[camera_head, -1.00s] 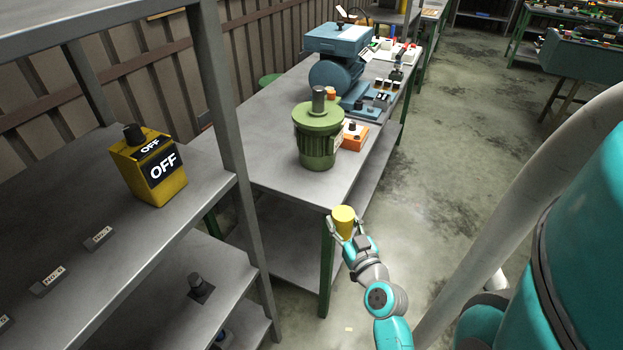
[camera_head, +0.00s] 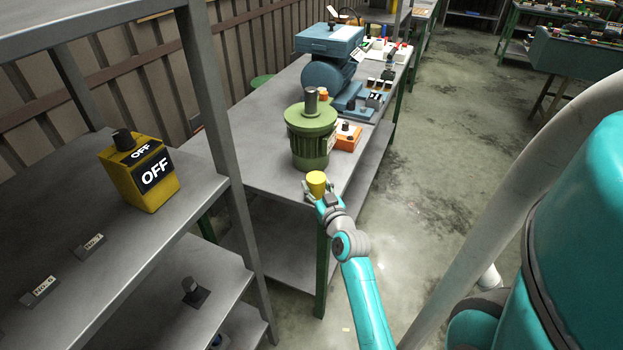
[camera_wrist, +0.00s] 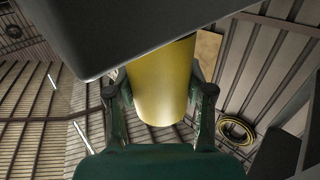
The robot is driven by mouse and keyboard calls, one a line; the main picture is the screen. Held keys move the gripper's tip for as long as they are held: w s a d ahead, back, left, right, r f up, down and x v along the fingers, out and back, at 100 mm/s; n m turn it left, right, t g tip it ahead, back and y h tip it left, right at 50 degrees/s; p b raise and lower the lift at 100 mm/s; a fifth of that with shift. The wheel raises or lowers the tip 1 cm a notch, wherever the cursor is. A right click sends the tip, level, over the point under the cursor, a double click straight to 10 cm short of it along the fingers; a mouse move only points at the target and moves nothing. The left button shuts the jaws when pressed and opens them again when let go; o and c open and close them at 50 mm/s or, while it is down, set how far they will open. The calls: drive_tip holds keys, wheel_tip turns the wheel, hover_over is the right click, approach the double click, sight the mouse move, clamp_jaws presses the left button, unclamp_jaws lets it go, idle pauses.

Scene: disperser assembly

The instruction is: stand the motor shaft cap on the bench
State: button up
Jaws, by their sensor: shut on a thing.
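The motor shaft cap is a yellow cylinder (camera_head: 316,182), upright in my gripper (camera_head: 317,190). My gripper is shut on it at the near end of the grey bench (camera_head: 262,172), close to the bench's front corner. I cannot tell whether the cap touches the bench top. In the wrist view the yellow cap (camera_wrist: 160,85) fills the middle between the two fingers. A dark grey surface hides its upper part there. The green motor (camera_head: 311,135) with its bare grey shaft stands on the bench just behind the cap.
An orange box with a black knob (camera_head: 346,137) sits right of the motor. A blue machine (camera_head: 330,62) stands farther back. A grey shelf rack (camera_head: 232,205) with a yellow OFF box (camera_head: 139,175) is at left. The bench top left of the motor is clear.

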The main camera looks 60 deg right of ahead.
drive_tip(key=x, duration=0.4)
drive_tip(key=shift+a, duration=0.1)
drive_tip(key=shift+f, duration=0.2)
drive_tip(key=o, duration=1.1)
drive_tip(key=shift+o, duration=0.2)
